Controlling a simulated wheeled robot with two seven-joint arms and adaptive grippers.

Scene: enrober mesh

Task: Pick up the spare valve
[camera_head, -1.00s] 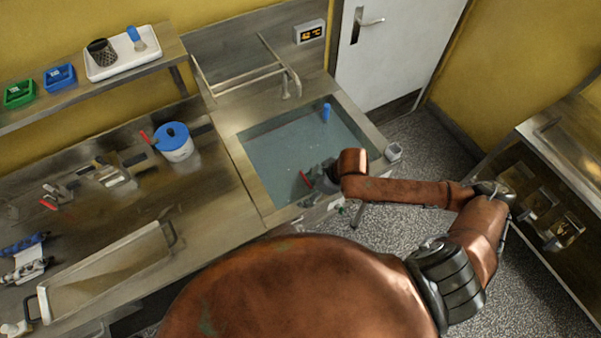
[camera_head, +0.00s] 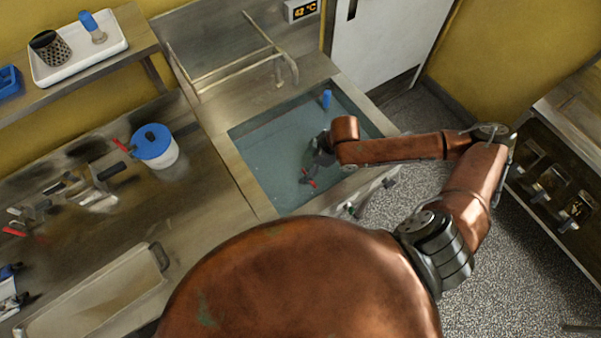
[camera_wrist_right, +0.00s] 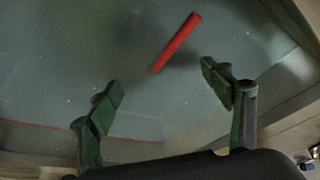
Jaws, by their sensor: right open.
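I cannot surely tell which thing is the spare valve. A red bar-like piece (camera_head: 309,178) shows in the sink basin (camera_head: 262,170), low in the water or just above it. In the right wrist view the red piece (camera_wrist_right: 178,42) lies slantwise beyond the fingertips, in line with the gap between them and apart from both. My right gripper (camera_head: 322,155) is over the basin, its fingers dark and partly hidden by the wrist. It is open and empty in the wrist view (camera_wrist_right: 158,82). My left gripper is not in view.
A blue piece (camera_head: 326,98) is at the basin's far end. A white tub with a blue lid (camera_head: 154,143) and several tools stand on the counter at left. A white tray (camera_head: 75,62) is on the shelf. The basin rim (camera_head: 245,185) surrounds the gripper's space.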

